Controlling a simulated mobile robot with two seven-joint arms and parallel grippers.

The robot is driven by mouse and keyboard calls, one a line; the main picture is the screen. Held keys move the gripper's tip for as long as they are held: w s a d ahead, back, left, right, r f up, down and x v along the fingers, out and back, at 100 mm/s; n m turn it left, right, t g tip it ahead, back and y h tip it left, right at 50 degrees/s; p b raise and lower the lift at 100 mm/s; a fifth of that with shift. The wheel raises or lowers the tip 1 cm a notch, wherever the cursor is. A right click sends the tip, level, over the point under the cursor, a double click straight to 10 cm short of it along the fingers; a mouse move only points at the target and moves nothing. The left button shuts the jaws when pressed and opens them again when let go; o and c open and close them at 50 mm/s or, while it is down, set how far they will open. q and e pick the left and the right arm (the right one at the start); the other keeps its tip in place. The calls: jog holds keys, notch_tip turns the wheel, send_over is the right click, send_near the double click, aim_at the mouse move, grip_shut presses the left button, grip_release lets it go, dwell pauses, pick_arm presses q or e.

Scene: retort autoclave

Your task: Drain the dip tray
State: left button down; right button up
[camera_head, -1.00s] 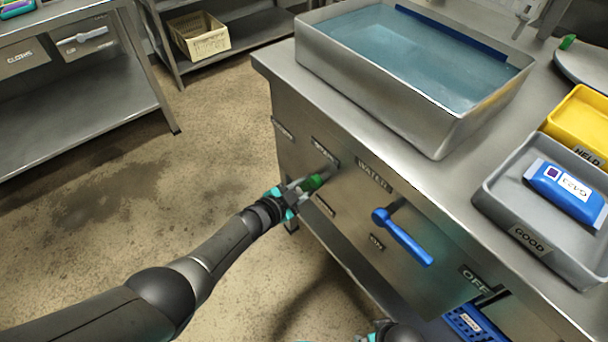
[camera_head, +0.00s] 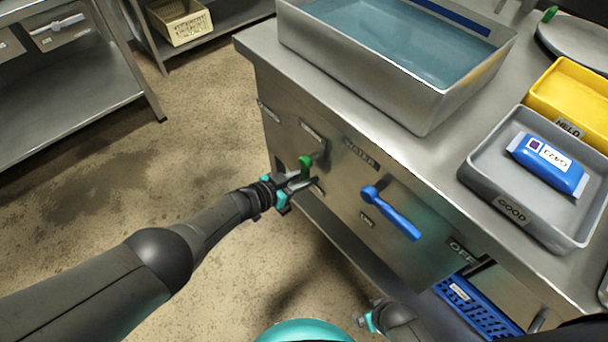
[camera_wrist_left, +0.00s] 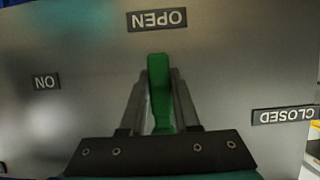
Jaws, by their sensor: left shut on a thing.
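The dip tray (camera_head: 425,105), a deep metal basin of bluish water, stands on the counter. Below it, a green valve handle (camera_head: 305,164) sits on the metal front panel. My left gripper (camera_head: 298,184) is shut on the green handle. In the left wrist view the handle (camera_wrist_left: 159,92) lies between the two fingers, in line with an OPEN label (camera_wrist_left: 156,19), with a CLOSED label (camera_wrist_left: 285,115) to the right. A blue lever (camera_head: 392,213) under a WATER label slants down to the right. My right gripper (camera_head: 366,316) shows small at the bottom; its jaws are unclear.
A grey GOOD tray (camera_head: 478,184) holds a blue pouch (camera_head: 548,163); a yellow HELD tray (camera_head: 540,97) is behind it. A blue perforated basket (camera_head: 480,308) is under the counter. The floor at left is clear, up to a steel table.

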dwell(0.3)
pick_arm(q)
jog(key=c, duration=0.6)
grip_release()
jog(key=shift+c, duration=0.2)
jog(key=shift+s, duration=0.1)
